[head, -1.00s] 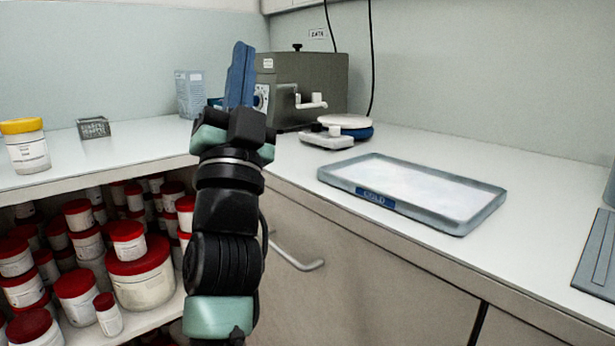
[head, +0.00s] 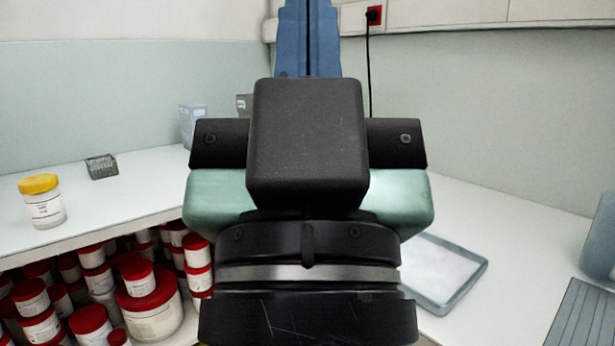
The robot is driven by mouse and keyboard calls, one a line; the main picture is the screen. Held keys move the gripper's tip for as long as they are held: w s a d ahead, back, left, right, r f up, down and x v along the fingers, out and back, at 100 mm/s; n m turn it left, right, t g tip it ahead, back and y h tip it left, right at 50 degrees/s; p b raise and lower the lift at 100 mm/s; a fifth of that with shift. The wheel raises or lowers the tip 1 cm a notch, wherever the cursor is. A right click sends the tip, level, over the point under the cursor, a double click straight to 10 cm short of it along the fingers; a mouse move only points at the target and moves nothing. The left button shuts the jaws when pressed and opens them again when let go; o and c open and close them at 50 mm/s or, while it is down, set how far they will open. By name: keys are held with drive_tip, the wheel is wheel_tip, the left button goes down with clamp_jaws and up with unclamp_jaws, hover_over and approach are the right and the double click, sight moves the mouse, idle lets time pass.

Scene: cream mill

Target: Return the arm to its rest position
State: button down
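My gripper (head: 308,12) is raised close in front of the head camera, in the middle of the picture, pointing up and away. Its two blue fingers lie side by side with only a thin dark line between them, so it looks shut. Nothing shows between the fingers; the very tips reach the top edge of the picture.
A yellow-lidded jar (head: 43,201) and a small grey rack (head: 102,166) stand on the left counter. Several red-lidded jars (head: 150,305) fill the shelf below. A shallow tray (head: 478,277) lies on the right counter, partly hidden by my arm. A red wall socket (head: 374,15) is behind.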

wheel_tip(320, 180, up, 29)
drive_tip(key=p, duration=2.6)
